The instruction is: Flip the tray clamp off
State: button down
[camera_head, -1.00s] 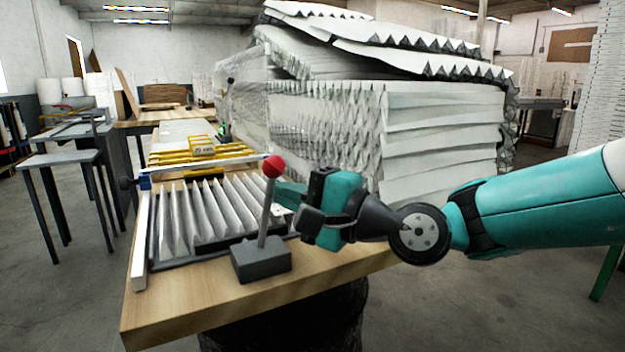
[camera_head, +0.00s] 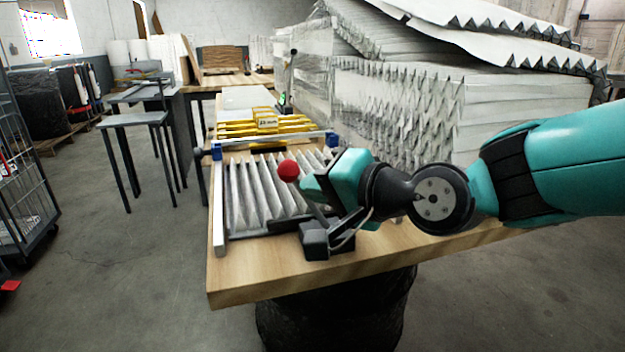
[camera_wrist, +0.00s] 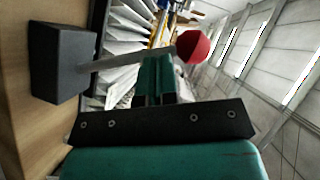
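The clamp lever has a red ball knob (camera_head: 289,170) and a grey rod rising from a dark block (camera_head: 316,239) at the tray's near right corner. The rod leans left, toward the tray. The red ball (camera_wrist: 194,47) and block (camera_wrist: 60,62) also show in the wrist view. The tray (camera_head: 219,230) holds a pleated filter (camera_head: 255,195) on the workbench. My gripper (camera_head: 308,188) is beside the rod, just below the ball. In the wrist view its teal fingers (camera_wrist: 155,80) are together, with their tips at the rod; I cannot tell whether they touch it.
Yellow strips (camera_head: 248,127) lie behind the tray on the bench (camera_head: 250,275). A tall stack of pleated filters (camera_head: 400,110) stands behind my arm. A small grey table (camera_head: 134,119) stands left, with open floor between.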

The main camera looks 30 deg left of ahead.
jog(key=shift+s+a, duration=0.15)
dwell(0.4)
jog(key=w+r+v, duration=0.1)
jog(key=w+v, duration=0.1)
jog(key=v, duration=1.1)
jog(key=shift+w+r, duration=0.2)
jog(key=shift+r, duration=0.05)
jog(key=shift+a, duration=0.1)
